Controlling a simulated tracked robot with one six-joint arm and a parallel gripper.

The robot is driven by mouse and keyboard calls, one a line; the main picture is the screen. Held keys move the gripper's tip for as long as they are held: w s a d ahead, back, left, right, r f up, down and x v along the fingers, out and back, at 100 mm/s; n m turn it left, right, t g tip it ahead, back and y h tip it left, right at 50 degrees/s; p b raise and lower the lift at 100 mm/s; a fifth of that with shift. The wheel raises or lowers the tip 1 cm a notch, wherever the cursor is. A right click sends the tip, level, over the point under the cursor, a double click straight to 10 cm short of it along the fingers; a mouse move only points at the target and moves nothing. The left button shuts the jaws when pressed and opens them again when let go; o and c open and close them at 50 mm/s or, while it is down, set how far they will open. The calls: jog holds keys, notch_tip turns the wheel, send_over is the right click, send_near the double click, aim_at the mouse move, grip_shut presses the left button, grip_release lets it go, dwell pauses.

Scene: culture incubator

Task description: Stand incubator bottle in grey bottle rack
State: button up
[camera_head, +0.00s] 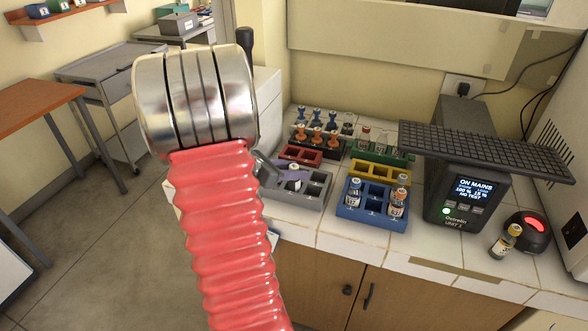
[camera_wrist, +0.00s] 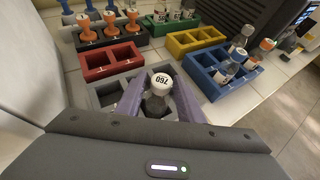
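A small bottle with a white cap marked 760 (camera_wrist: 160,82) stands about upright between the two purple fingers of my gripper (camera_wrist: 159,100). In the head view the white-capped bottle (camera_head: 294,174) is at the grey rack (camera_head: 310,200), and my gripper (camera_head: 272,169) is partly hidden behind my red arm. How deep the bottle sits in its compartment is hidden by the fingers.
A blue rack (camera_head: 372,215) with several bottles stands to the right. Red (camera_head: 301,154), yellow (camera_head: 373,171) and green (camera_head: 383,153) racks stand behind. A black device (camera_head: 455,195) with a screen and a loose bottle (camera_head: 505,242) are farther right.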

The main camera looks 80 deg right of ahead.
jog(key=shift+o, duration=1)
jog(key=shift+w+r, duration=0.1)
jog(key=v, duration=1.2)
jog(key=w+a+r+m+t+y, duration=0.1)
jog(key=w+a+m+t+y, duration=0.25)
jog(key=a, duration=0.95)
jog(key=w+a+r+m+t, duration=0.2)
jog(key=w+a+m+t, duration=0.15)
jog(key=w+a, duration=0.6)
jog(key=s+a+r+m+t+y, duration=0.1)
jog(key=a+t+y, duration=0.2)
jog(key=a, duration=0.9)
jog(key=s+a+r+m+t+y, duration=0.1)
jog(key=a+r+m+t+y, duration=0.1)
jog(key=a, duration=1)
jog(key=shift+r+t+y, duration=0.25)
jog(key=shift+t+y, duration=0.2)
jog(key=shift+t, duration=0.15)
